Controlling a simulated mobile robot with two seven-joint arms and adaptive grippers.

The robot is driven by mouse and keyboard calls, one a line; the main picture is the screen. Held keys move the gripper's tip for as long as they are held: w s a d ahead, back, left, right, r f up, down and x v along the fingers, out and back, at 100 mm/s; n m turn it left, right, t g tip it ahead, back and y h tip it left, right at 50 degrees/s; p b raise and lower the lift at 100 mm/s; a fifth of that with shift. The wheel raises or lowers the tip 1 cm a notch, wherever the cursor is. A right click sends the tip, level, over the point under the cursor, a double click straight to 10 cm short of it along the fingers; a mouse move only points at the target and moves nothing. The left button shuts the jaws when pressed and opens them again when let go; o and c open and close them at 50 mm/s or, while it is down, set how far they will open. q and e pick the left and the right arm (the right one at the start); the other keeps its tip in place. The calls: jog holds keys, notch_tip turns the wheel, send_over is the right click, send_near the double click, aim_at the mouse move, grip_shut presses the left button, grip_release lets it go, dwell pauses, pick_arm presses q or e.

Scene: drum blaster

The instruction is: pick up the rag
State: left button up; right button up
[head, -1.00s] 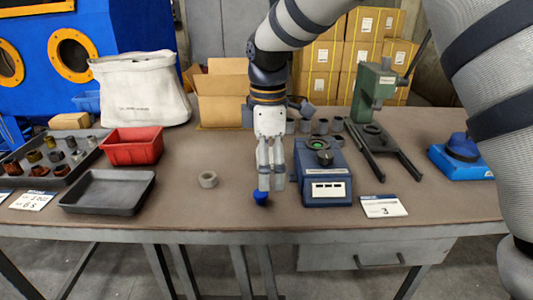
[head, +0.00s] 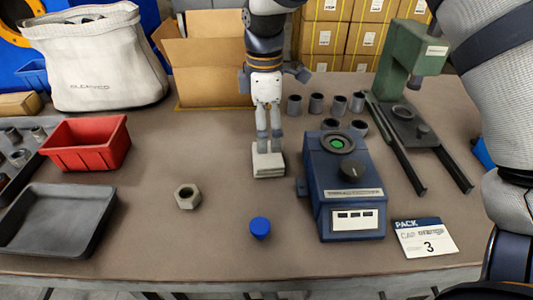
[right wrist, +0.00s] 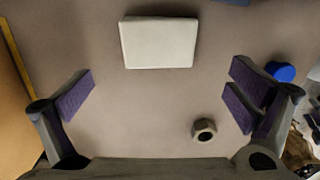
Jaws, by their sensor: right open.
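The rag looks like a pale, flat folded pad (head: 268,163). It lies on the table between the nut and the blue device. In the right wrist view the rag (right wrist: 158,42) is a whitish rectangle at top centre. My right gripper (head: 269,144) points down over the rag in the head view, its fingertips overlapping the rag's far part there. In the right wrist view its fingers (right wrist: 160,95) are wide apart with nothing between them, and the rag is beyond them toward the top. My left gripper is out of view.
A grey hex nut (head: 187,196) and a blue cap (head: 260,227) lie nearer the front edge. The blue device (head: 343,185) stands close right of the rag. A cardboard box (head: 205,60) and several grey cylinders stand behind. A red bin (head: 86,143) is left.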

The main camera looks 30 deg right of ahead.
aim_at(267, 158)
jog(key=f, duration=0.6)
jog(key=shift+s+d+f, duration=0.1)
jog(key=shift+d+f, duration=0.15)
jog(key=shift+f, duration=0.1)
jog(key=shift+c, duration=0.6)
jog(key=c, duration=0.9)
